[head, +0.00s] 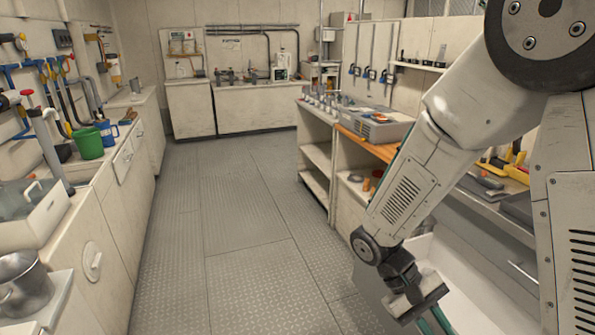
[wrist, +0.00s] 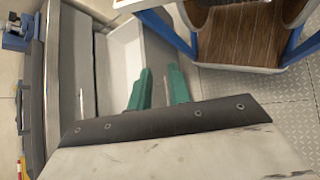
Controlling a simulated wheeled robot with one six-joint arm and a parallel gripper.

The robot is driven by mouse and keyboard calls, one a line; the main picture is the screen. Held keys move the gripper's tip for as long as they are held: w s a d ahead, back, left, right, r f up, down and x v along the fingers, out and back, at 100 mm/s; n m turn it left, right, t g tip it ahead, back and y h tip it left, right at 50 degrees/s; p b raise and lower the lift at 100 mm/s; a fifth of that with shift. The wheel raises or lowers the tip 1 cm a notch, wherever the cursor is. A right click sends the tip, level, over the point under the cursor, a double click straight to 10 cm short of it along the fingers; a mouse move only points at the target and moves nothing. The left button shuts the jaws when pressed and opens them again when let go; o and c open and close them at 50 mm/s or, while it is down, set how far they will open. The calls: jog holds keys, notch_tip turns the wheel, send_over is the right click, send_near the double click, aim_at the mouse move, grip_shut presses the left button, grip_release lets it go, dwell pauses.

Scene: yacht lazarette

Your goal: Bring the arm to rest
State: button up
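My arm reaches down from the upper right of the head view, bent at the elbow, with my gripper (head: 436,326) low at the bottom edge. In the wrist view my gripper (wrist: 160,86) shows two green fingers apart, with nothing seen held between them. The fingers point over a pale open drawer or bin (wrist: 122,62), which also shows in the head view (head: 475,295) beside and behind the gripper. Whether the fingers touch it cannot be told. The fingertips are cut off in the head view.
A left counter holds a green bucket (head: 88,143). The plated floor (head: 225,215) between is clear. A blue-framed wooden-topped item (wrist: 240,35) stands near the gripper.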

jog(key=s+r+m+t+y, duration=0.1)
jog(key=s+r+t+y, duration=0.2)
jog(key=r, duration=0.7)
jog(key=s+r+m+t+y, duration=0.1)
jog(key=s+r+t+y, duration=0.3)
jog(key=r, duration=0.6)
jog(key=shift+s+d+m+t, duration=0.2)
jog(key=shift+s+m+t, duration=0.1)
jog(key=shift+s+t, duration=0.6)
jog(key=shift+s, duration=0.15)
